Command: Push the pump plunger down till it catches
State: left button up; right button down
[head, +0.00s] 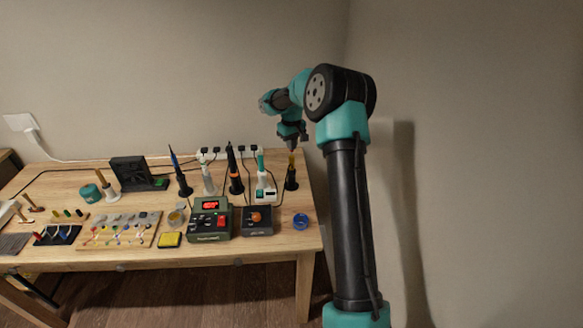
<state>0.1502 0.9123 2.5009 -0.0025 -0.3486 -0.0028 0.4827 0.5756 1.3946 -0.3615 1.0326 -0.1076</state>
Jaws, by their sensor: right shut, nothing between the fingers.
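A slim upright tool with a yellowish-brown top and a dark base, seemingly the pump (291,174), stands near the back right of the workbench. Its plunger is too small to make out clearly. My right gripper (292,147) is shut and empty. It points down just above the top of this tool. I cannot tell whether the fingertips touch it. My left gripper is out of view.
The wooden workbench (285,232) holds several upright tools in stands, including a teal-topped one (261,170) close left of the pump. A soldering station (210,220) with a red display, an orange-knobbed box (257,219) and a blue round tin (300,221) sit in front.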

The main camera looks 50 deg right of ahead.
jog(key=shift+f, duration=0.8)
jog(key=shift+r, duration=0.1)
jog(key=shift+r, duration=4)
